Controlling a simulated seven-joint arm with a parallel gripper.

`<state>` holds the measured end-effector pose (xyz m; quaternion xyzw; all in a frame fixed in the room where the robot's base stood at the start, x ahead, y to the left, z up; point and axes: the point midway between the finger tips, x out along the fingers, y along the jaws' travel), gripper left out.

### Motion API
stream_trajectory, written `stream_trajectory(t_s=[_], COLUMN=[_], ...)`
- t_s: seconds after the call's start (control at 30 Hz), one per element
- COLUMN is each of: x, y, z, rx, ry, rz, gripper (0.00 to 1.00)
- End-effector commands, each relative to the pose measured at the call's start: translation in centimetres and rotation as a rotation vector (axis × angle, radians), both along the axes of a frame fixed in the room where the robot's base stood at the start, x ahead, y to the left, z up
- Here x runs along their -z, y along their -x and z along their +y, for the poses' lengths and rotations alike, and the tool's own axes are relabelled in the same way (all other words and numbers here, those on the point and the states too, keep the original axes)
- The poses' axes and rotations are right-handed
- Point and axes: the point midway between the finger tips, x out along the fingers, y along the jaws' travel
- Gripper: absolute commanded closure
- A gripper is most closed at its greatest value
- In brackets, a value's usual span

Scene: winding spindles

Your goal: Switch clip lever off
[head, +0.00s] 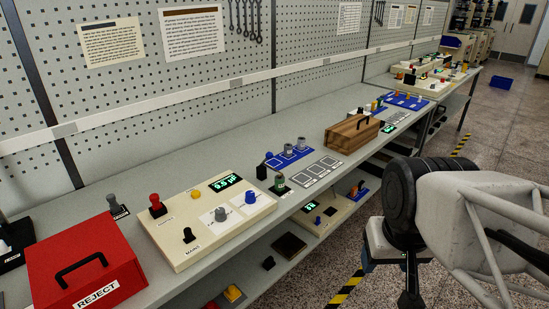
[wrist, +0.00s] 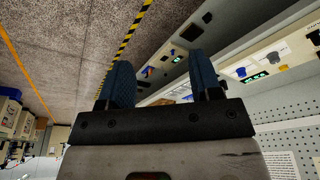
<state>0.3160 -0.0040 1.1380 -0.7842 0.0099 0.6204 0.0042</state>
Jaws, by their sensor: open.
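My gripper (wrist: 160,82) is open in the wrist view, with two blue-padded fingers apart and nothing between them. In the head view my arm is at the right, over the floor in front of the bench and clear of the controls. The cream control panel (head: 180,247) lies on the bench at the left front. It bears a black lever (head: 189,235) near a label that seems to read MAINS, a red-topped control (head: 157,205), a grey knob (head: 220,214), a blue knob (head: 250,196) and a lit green display (head: 226,183). I cannot tell which control is the clip lever.
A red REJECT box (head: 85,262) stands left of the panel. A wooden box with a handle (head: 352,132) and a blue plate with grey knobs (head: 288,157) stand farther along the bench. More panels lie on the lower shelf. The floor at right is mostly free.

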Motion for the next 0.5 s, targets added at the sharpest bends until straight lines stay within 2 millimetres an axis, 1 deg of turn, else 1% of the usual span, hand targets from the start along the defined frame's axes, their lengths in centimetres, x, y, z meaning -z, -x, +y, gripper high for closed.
stream_trajectory(t_s=[0.03,0.17,0.3,0.37,0.5], x=[0.0,0.0,0.0,0.0,0.1], y=[0.0,-0.2,-0.8,-1.3,-2.6], z=[0.0,0.1,0.4,0.6,1.3], rx=[0.0,0.006,0.026,0.039,0.082], ry=[0.0,-0.009,-0.035,-0.053,-0.11], rz=[0.0,0.005,0.017,0.027,0.054], gripper=[0.5,0.7,0.91,1.0,1.0])
